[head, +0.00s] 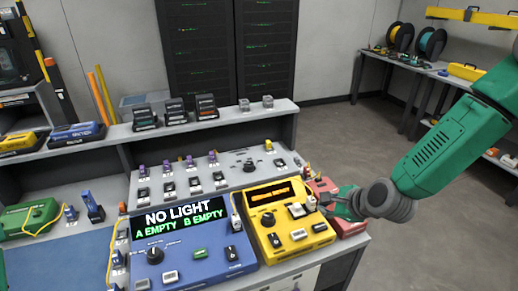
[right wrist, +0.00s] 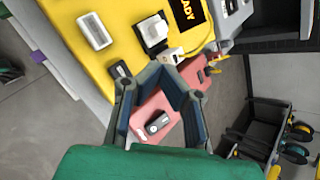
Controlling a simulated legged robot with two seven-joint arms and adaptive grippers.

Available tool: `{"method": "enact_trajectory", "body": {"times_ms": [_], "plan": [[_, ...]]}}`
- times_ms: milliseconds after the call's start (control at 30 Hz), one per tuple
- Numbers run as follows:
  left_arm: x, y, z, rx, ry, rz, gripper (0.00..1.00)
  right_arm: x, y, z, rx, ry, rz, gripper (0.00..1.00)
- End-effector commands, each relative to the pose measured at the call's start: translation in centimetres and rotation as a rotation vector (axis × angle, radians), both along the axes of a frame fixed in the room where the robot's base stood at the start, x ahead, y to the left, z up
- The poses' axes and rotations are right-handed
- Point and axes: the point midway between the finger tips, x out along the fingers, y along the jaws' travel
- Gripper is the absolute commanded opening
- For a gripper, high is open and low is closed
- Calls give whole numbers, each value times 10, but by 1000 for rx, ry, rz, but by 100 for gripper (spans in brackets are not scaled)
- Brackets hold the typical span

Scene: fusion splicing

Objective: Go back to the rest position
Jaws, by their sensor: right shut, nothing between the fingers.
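My right gripper (head: 338,203) is at the right end of the bench, beside the yellow device (head: 292,240) and over the red device (head: 350,228). In the right wrist view the gripper (right wrist: 178,75) is shut and empty, with its fingertips close to the yellow device's edge (right wrist: 110,60). The red device (right wrist: 155,118) shows between and below the fingers. I cannot tell whether the fingertips touch anything. My left gripper is not in view.
A blue device (head: 190,268) reads "NO LIGHT, A EMPTY, B EMPTY". A grey shelf (head: 230,121) holds several black units at the back. A green device (head: 28,218) sits at the left. Open floor (head: 410,250) lies right of the bench; another table (head: 400,63) stands behind.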

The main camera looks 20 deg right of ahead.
Motion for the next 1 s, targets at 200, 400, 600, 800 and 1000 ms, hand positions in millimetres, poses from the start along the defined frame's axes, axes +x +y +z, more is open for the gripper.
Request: {"method": "enact_trajectory", "body": {"times_ms": [200, 400, 600, 800, 1000], "plan": [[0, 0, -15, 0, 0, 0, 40, -31, 16, -43, -158, 48, 184, 0], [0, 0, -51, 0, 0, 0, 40, -130, 42, -143, -560, 156, 775, 0], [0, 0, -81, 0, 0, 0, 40, -233, 43, -209, -856, 208, 1444, 0], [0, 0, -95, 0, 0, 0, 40, -288, 35, -232, -972, 200, 1871, 0], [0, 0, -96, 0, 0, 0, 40, -299, 32, -234, -992, 191, 1973, 0]]}}
